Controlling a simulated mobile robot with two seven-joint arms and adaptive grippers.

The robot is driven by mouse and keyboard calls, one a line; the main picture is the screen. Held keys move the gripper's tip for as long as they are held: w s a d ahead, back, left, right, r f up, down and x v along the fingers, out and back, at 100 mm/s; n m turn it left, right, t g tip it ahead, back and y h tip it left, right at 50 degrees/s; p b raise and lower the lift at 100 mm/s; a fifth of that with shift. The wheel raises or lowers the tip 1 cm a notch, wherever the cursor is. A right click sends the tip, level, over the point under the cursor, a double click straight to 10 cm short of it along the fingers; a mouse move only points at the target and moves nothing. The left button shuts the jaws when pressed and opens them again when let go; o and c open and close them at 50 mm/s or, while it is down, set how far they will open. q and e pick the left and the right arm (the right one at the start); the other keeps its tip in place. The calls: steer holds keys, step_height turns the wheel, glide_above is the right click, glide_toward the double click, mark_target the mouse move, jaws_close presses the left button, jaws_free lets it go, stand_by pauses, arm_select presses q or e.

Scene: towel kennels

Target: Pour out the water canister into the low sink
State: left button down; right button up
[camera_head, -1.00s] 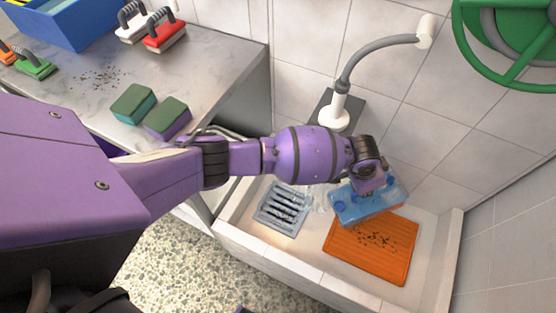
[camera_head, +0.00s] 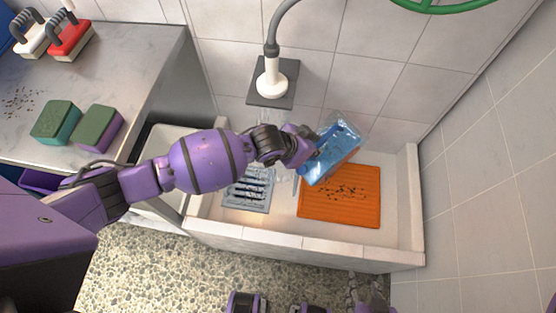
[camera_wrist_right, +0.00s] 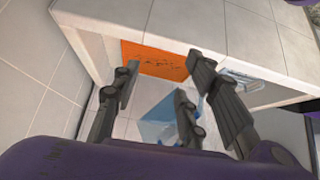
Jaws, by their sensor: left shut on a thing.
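The blue, see-through water canister (camera_head: 335,155) is tilted over the low sink (camera_head: 408,205), above the back edge of the orange mat. My left gripper (camera_head: 305,148) is shut on its left side. Clear, water-like streaks show between the canister and the grey drain grate (camera_head: 247,190); their exact path is partly hidden by my left arm. In the right wrist view, my right gripper (camera_wrist_right: 160,85) has its fingers spread and holds nothing. A blue shape, seemingly the canister (camera_wrist_right: 158,125), shows beyond them.
The orange ribbed mat (camera_head: 340,205) with dark specks lies in the sink. A white tap (camera_head: 272,80) stands behind. Two sponges (camera_head: 56,122) and brushes (camera_head: 70,38) sit on the left counter (camera_head: 130,60). A green wheel (camera_head: 440,5) is at the top right.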

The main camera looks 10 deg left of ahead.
arm_select(q)
steer(key=shift+s+a+r+t+h+b, duration=0.2)
steer(key=shift+r+t+h+b, duration=0.2)
steer(key=shift+r+h, duration=0.1)
steer(key=shift+s+a+t+h, duration=0.3)
steer(key=shift+s+a+h, duration=0.1)
steer(key=s+a+t+h+b, duration=0.4)
steer(key=b, duration=0.4)
steer(key=shift+s+a+f+b, duration=0.25)
steer(key=shift+s+b, duration=0.05)
steer(key=shift+b, duration=0.05)
arm_select(e)
step_height(320, 180, down, 8)
steer(key=s, duration=0.1)
steer(key=shift+s+a+f+g, duration=0.25)
steer(key=shift+s+a+g, duration=0.15)
steer(key=shift+a, duration=0.05)
arm_select(q)
steer(key=shift+s+a+r+t+b, duration=0.1)
steer(key=shift+a+t+b, duration=0.05)
steer(key=shift+t+b, duration=0.2)
arm_select(e)
steer(key=shift+s+f, duration=0.25)
steer(key=shift+f, duration=0.1)
